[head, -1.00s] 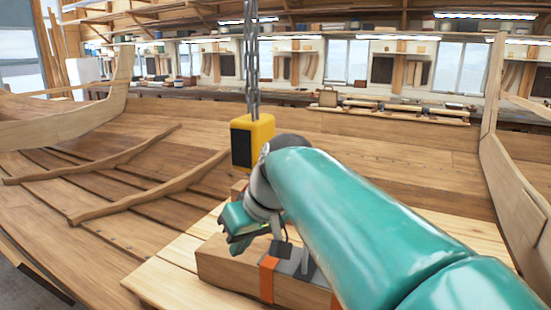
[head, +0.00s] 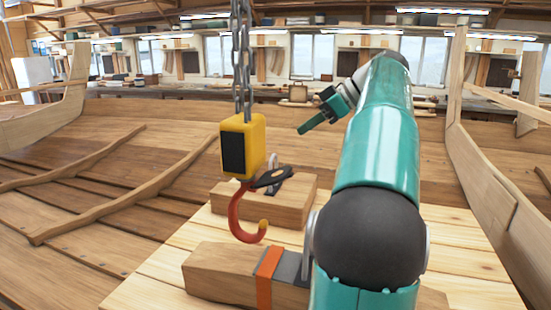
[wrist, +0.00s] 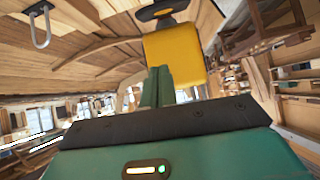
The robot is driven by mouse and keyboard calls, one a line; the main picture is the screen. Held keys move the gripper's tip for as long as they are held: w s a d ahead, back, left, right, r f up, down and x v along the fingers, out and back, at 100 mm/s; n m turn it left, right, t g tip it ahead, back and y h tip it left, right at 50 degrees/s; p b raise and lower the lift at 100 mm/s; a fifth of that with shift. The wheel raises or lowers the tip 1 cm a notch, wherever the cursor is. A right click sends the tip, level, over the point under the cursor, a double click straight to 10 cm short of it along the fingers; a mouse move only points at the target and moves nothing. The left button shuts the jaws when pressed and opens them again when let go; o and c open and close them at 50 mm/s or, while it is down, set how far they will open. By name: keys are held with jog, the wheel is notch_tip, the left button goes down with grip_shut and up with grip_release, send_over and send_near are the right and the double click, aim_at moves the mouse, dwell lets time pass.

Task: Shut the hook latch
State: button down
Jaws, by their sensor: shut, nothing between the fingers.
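A yellow hook block (head: 243,147) hangs on a chain with a red hook (head: 240,217) below it. The black latch (head: 272,177) sticks out to the right from under the block, well above the hook tip, so the hook mouth looks open. My gripper (head: 304,129) is up to the right of the block, apart from it in the picture, with its green fingers together and empty. In the wrist view the fingers (wrist: 157,86) overlap the lower edge of the yellow block (wrist: 175,52). Part of the black latch (wrist: 160,13) shows at the top edge; the hook is mostly out of frame.
A wooden block with an orange strap (head: 267,275) and grey plate lies in front of the hook. Another wooden block (head: 290,205) with a metal loop stands behind it. Both sit on pale planks (head: 160,270) inside the hull. The chain (head: 241,60) rises above the block.

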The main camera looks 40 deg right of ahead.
jog(key=d, duration=0.1)
send_over(289, 167)
jog(key=w, duration=0.2)
jog(key=shift+n, duration=0.3)
jog(key=f, duration=0.5)
jog(key=shift+a+f, duration=0.3)
jog(key=shift+a, duration=0.1)
jog(key=f, duration=0.2)
jog(key=s+f, duration=0.1)
jog(key=shift+s+d, duration=0.1)
jog(key=shift+d, duration=0.25)
jog(key=shift+f, duration=0.4)
jog(key=shift+s, duration=0.1)
jog(key=shift+d+t, duration=0.1)
jog(key=shift+t, duration=0.2)
jog(key=shift+s+f, duration=0.15)
jog(key=shift+f, duration=0.05)
